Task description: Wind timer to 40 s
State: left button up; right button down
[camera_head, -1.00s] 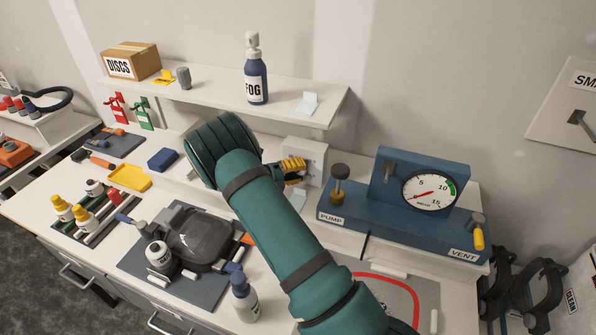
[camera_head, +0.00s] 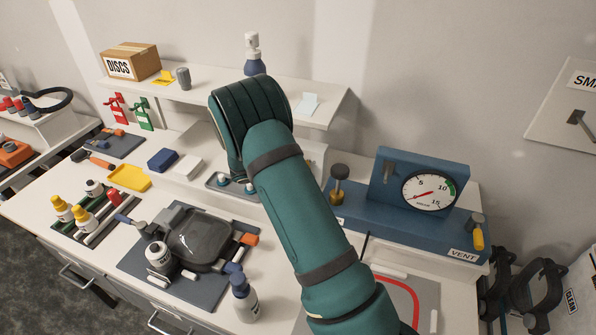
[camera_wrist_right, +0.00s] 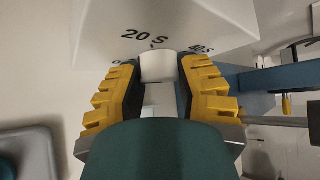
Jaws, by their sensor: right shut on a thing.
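The timer (camera_wrist_right: 205,25) is a white box with black marks. In the right wrist view "20 S" stands above the knob, "40 S" to its right, and a partly hidden mark to its left. My right gripper (camera_wrist_right: 160,72) has its yellow fingers on either side of the white knob (camera_wrist_right: 158,66) and is shut on it. I cannot tell which mark the knob is set to. In the head view my right arm hides the gripper and most of the timer; a strip of the timer (camera_head: 318,157) shows beside the arm. My left gripper is not in view.
The blue pump panel (camera_head: 375,215) with its gauge (camera_head: 430,191) stands close to the right of my arm. A shelf (camera_head: 325,108) with the fog bottle (camera_head: 254,66) is behind it.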

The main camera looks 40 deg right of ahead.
jog(key=shift+s, duration=0.1)
dwell(0.3)
jog(key=c, duration=0.6)
grip_release()
jog(key=shift+d+f, duration=0.1)
jog(key=shift+o, duration=0.2)
jog(key=v, duration=1.2)
